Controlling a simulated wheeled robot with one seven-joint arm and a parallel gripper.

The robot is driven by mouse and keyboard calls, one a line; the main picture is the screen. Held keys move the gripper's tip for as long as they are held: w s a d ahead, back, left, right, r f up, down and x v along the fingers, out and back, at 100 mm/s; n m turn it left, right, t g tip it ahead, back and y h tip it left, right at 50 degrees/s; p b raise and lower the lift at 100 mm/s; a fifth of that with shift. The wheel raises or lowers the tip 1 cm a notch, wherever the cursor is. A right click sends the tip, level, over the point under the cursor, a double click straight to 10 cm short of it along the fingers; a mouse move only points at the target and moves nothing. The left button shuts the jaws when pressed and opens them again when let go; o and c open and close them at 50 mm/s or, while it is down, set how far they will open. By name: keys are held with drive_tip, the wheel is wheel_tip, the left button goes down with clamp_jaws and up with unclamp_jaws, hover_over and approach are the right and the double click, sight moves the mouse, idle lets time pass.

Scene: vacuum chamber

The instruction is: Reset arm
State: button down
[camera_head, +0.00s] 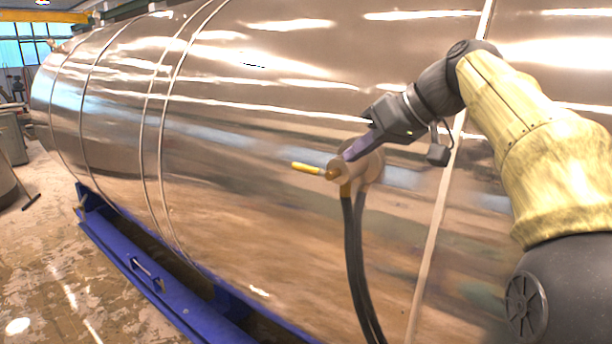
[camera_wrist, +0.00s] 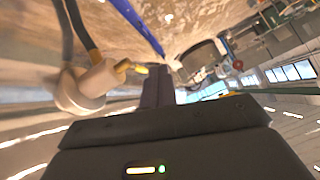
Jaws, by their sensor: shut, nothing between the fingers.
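My gripper (camera_head: 350,153) is at the end of my arm, in front of the shiny cylindrical chamber (camera_head: 260,170). Its fingers are together and hold nothing. In the wrist view my gripper (camera_wrist: 158,75) points away from the camera, past the valve. The valve (camera_head: 338,170) has a yellow handle (camera_head: 306,167) that points left, and it also shows in the wrist view (camera_wrist: 100,77). In the head view the fingertips overlap the valve body; whether they touch it I cannot tell. In the wrist view the fingers appear beside the handle.
Two dark hoses (camera_head: 350,250) hang down from the valve. A blue support frame (camera_head: 150,275) runs along the floor under the chamber. Open floor (camera_head: 50,250) lies at the left, with grey equipment (camera_head: 12,135) at the far left.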

drive_tip(key=s+d+f+m+h+b, duration=0.1)
drive_tip(key=d+f+m+h+b, duration=0.15)
drive_tip(key=f, duration=1.05)
drive_tip(key=d+f+m+h+b, duration=0.15)
drive_tip(key=f+m, duration=0.25)
drive_tip(key=f, duration=1)
drive_tip(key=s+d+f+g+h+b, duration=0.1)
drive_tip(key=s+f+h+b, duration=0.1)
drive_tip(key=s+f, duration=0.6)
drive_tip(key=s+d+f+m+g+h+b, duration=0.1)
drive_tip(key=s+f, duration=0.7)
drive_tip(key=f, duration=0.8)
drive_tip(key=shift+s+d+h+b, duration=0.15)
drive_tip(key=shift+d+h+b, duration=0.05)
drive_tip(key=shift+h+b, duration=0.5)
